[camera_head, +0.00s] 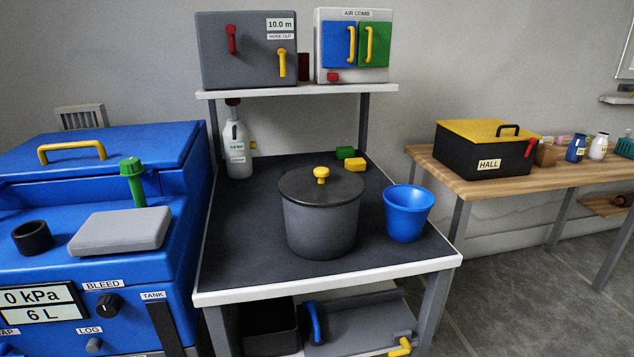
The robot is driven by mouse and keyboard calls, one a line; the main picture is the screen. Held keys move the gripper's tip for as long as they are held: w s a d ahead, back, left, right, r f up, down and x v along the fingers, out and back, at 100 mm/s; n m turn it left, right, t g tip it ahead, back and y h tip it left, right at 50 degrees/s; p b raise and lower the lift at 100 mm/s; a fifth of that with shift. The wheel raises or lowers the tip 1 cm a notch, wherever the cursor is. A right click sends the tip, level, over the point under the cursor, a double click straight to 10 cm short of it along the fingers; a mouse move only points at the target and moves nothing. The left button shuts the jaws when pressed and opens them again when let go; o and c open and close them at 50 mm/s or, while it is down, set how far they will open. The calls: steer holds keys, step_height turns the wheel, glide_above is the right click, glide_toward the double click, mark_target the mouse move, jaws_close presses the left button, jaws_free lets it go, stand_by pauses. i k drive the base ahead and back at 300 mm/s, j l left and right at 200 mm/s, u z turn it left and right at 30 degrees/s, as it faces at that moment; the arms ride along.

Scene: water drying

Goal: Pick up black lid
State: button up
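A dark, nearly black round lid (308,187) with a yellow knob (321,173) lies on top of a dark grey pot (322,228). The pot stands upright on the dark top of the middle table (258,250). A black ring-like cap (33,237) sits on the blue machine at the left; whether it is a lid, I cannot tell. My gripper is not in view.
A blue cup (408,212) stands right of the pot. Green (345,152) and yellow (355,164) blocks lie behind it, and a white bottle (237,148) stands back left. A shelf (300,90) with boxes overhangs the table's back. The table's front left is clear.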

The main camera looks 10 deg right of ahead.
mark_target(322, 186)
steer(key=l+u, duration=0.95)
steer(key=k+l, duration=0.1)
steer(key=l, duration=0.35)
steer(key=k+l+u, duration=0.1)
steer(key=l, duration=0.35)
steer(key=k+l, duration=0.1)
steer(key=l, duration=0.35)
steer(key=k+l+u, duration=0.1)
steer(key=l, duration=0.35)
steer(key=k+l, duration=0.1)
steer(key=l, duration=0.3)
